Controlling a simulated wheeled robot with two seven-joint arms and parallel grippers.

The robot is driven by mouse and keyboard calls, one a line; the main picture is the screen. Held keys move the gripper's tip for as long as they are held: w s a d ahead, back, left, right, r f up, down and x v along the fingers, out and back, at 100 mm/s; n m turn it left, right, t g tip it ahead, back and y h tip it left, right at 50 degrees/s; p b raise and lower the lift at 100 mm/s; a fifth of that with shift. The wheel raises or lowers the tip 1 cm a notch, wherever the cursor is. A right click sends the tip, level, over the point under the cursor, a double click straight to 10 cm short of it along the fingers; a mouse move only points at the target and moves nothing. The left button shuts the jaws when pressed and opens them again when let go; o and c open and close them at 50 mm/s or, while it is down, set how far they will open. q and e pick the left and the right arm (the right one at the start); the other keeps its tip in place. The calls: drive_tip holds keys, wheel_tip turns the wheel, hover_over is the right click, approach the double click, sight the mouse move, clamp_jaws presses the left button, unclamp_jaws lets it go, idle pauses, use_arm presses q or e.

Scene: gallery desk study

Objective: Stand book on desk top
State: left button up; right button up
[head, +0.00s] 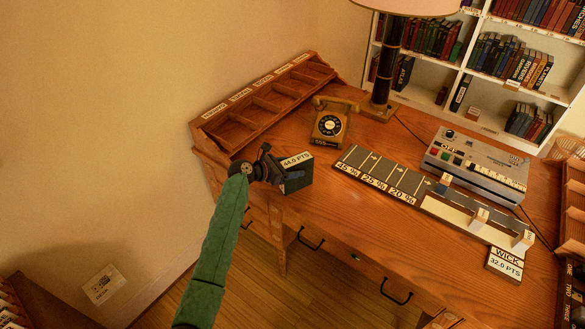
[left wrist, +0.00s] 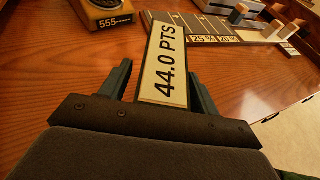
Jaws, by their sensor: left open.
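A dark block that looks like a book (head: 297,183), with a cream face marked "44.0 PTS", is on the front left part of the desk top (head: 330,205). My left gripper (head: 283,174) is open at its left side. In the left wrist view the cream label face (left wrist: 164,65) shows between the two spread fingers of the gripper (left wrist: 163,88). Part of the block is hidden behind the gripper in the head view, and I cannot tell whether a finger touches it. My right gripper is not in view.
A rotary telephone (head: 331,124) stands behind the block, with a wooden pigeonhole rack (head: 262,103) at the back left. A striped percent board (head: 383,172), a grey button console (head: 475,165) and a "WICK" card (head: 505,262) lie to the right. A lamp (head: 386,70) stands behind.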

use_arm(q)
drive_tip(key=b+v, duration=0.3)
drive_tip(key=v, duration=0.8)
drive_tip(key=shift+a, duration=0.25)
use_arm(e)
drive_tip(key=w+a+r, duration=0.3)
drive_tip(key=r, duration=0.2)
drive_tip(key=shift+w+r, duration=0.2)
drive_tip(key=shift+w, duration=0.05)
